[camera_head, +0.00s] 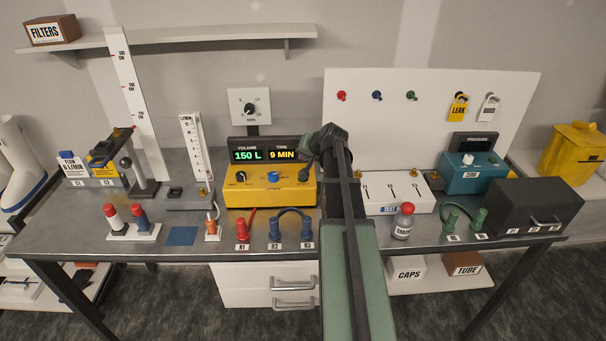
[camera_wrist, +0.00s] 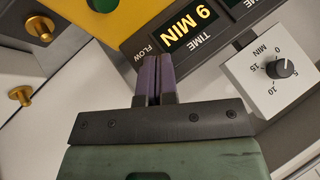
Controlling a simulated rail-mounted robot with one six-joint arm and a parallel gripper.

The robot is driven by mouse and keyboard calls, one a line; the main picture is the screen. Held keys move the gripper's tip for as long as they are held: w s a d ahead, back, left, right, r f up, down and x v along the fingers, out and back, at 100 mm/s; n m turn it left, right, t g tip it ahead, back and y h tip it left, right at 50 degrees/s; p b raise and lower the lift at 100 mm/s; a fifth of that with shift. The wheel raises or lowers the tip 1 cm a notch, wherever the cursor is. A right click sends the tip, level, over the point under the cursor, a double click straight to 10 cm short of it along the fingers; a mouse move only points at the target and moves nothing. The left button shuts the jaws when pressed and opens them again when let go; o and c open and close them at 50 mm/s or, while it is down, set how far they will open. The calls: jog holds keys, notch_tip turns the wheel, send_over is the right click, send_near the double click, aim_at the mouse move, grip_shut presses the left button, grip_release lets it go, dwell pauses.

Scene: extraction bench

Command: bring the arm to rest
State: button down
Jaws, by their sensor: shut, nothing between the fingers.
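My gripper (camera_wrist: 153,80) shows in the wrist view with its two purple-grey fingers together and nothing between them. It is in front of the yellow pump box with the display (camera_wrist: 190,30) that reads 9 MIN. In the head view my arm reaches from the bottom centre up over the bench, and its wrist is beside the right end of the yellow box (camera_head: 265,197). The fingers are hidden behind the wrist there. The display (camera_head: 264,154) reads 150 L and 9 MIN.
Left of my arm stand red and blue fittings (camera_head: 276,229) and a flow meter tube (camera_head: 194,150). Right of it are a white test box (camera_head: 393,207), a red-capped bottle (camera_head: 403,222), a teal device (camera_head: 472,180) and a dark box (camera_head: 527,215). A white pegboard (camera_head: 435,125) stands behind.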

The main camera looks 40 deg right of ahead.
dwell(0.5)
jog(key=s+a, duration=0.1)
jog(key=s+f+g, duration=0.1)
jog(key=s+a+f+g, duration=0.1)
jog(key=s, duration=0.1)
jog(key=shift+a+y, duration=0.35)
jog(key=shift+y, duration=0.05)
jog(key=s+a+f+n+g, duration=0.1)
jog(key=s+a+n+g, duration=0.1)
jog(key=a, duration=1)
jog(key=s+a+f+n+g, duration=0.1)
jog(key=s+a+n, duration=0.3)
jog(key=a, duration=0.8)
jog(key=s+a+f+n+g, duration=0.1)
jog(key=s+a+n+g, duration=0.2)
jog(key=s+a, duration=0.4)
jog(key=a+g, duration=0.1)
jog(key=a, duration=0.4)
jog(key=shift+a+f+h, duration=0.15)
jog(key=shift+a+h, duration=0.15)
jog(key=shift+s, duration=0.1)
